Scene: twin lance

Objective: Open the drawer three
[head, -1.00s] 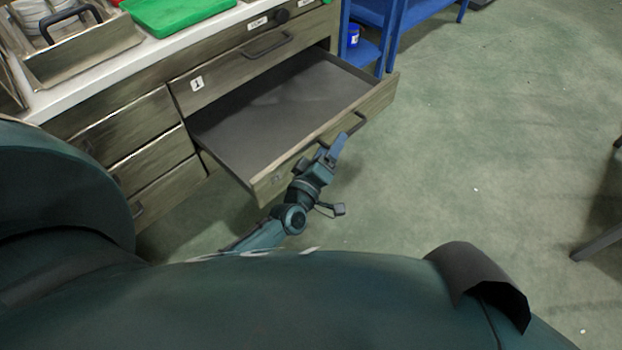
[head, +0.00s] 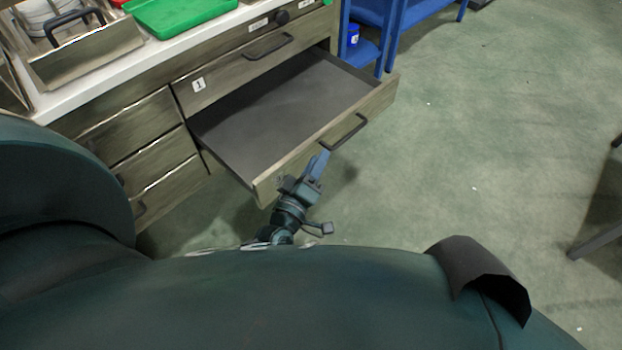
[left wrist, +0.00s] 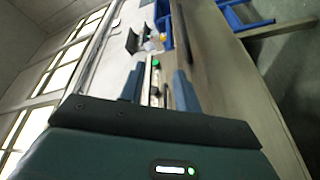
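A wide drawer (head: 285,105) stands pulled well out below the drawer front marked 1 (head: 198,84); it is empty inside. Its dark bar handle (head: 345,132) is on the front face. No number on this open drawer can be read. My left gripper (head: 319,163) is just in front of the drawer front, a little below and left of the handle, apart from it. In the left wrist view, its two blue fingers stand apart with nothing between them (left wrist: 158,88). My right gripper is not in view.
A white counter (head: 130,58) above carries a green tray (head: 180,14) and a metal rack with plates (head: 85,55). Closed drawers (head: 150,160) lie to the left. A blue shelf (head: 375,45) stands behind.

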